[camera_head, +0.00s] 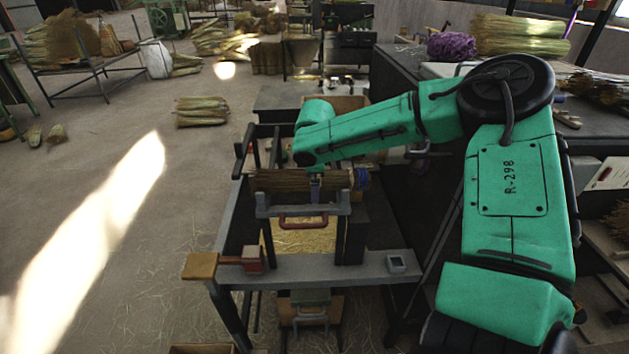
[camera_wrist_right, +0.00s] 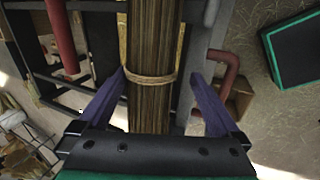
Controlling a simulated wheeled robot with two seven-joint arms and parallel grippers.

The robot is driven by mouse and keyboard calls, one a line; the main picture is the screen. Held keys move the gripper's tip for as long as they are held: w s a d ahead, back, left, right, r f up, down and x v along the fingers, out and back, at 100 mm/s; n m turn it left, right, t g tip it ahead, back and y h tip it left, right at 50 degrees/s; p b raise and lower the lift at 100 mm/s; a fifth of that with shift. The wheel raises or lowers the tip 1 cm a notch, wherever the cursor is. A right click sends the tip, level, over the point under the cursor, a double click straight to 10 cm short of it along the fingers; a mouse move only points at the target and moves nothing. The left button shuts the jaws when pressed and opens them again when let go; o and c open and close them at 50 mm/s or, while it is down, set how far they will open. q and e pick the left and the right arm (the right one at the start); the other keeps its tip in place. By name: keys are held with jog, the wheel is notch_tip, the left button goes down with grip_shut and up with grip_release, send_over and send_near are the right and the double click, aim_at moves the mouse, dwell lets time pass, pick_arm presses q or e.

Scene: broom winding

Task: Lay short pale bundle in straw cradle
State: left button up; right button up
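A brown straw bundle (camera_head: 280,181) lies level across the dark frame of the bench (camera_head: 335,267) in the head view, in what looks like the cradle. In the right wrist view the bundle (camera_wrist_right: 153,95) runs up the picture with a tan band (camera_wrist_right: 152,78) around it. My right gripper (camera_head: 316,188) is over the bundle. Its purple fingers (camera_wrist_right: 158,76) stand apart on either side of the bundle, with small gaps beside it. My right arm hides part of the bench behind. My left gripper is not in view.
A red handle (camera_head: 303,222) is on the bench front, and a wooden block (camera_head: 200,266) sits at its left corner. A dark counter (camera_head: 420,75) with straw and a purple coil (camera_head: 451,47) stands at right. Pale bundles (camera_head: 202,111) lie on the floor. The left floor is mostly clear.

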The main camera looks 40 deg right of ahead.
jog(key=shift+r, duration=0.1)
jog(key=v, duration=1.4)
jog(key=shift+r, duration=0.2)
